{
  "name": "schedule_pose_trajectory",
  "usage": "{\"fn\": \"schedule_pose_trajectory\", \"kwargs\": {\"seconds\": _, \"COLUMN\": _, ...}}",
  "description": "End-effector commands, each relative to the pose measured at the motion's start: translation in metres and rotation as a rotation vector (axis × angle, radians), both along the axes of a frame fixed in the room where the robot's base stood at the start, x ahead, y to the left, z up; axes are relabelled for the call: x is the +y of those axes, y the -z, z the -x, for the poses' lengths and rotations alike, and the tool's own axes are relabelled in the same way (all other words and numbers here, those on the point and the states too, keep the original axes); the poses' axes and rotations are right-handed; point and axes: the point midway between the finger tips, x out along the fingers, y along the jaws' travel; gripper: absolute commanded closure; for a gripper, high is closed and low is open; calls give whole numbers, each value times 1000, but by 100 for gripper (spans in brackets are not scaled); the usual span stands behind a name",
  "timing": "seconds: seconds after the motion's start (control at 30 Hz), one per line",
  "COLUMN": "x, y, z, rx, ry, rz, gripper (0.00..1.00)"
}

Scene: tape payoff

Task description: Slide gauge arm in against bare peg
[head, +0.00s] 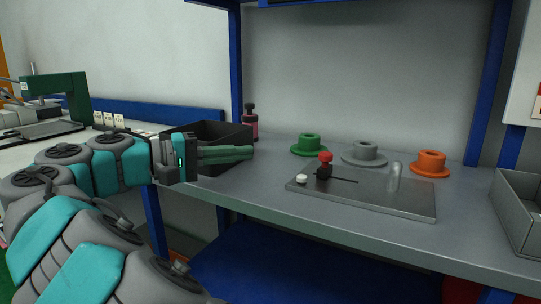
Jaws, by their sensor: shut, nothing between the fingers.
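The gauge arm (324,169) is a small black block with a red knob on top. It sits towards the left of a flat grey plate (410,204), and a thin dark line, slot or bar, runs from it to the right. The bare peg (395,178), a pale upright cylinder, stands towards the right of the same plate with nothing on it. A clear gap separates the block and the peg. My gripper (250,153) is shut and empty, left of the plate and apart from it, in front of a black bin.
Green (309,146), grey (364,155) and orange (430,164) flanged spools stand behind the plate. A white button (301,179) is on its left end. The black bin (207,130) and a dark-capped bottle (250,123) stand left; a grey tray (519,210) is at right.

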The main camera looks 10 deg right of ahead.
Motion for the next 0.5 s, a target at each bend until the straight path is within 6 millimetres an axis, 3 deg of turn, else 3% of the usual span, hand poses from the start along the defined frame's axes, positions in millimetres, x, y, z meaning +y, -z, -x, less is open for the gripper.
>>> {"fn": "schedule_pose_trajectory", "kwargs": {"seconds": 0.5, "x": -33, "y": 7, "z": -10, "rx": 0, "ry": 3, "rz": 0, "gripper": 100}}
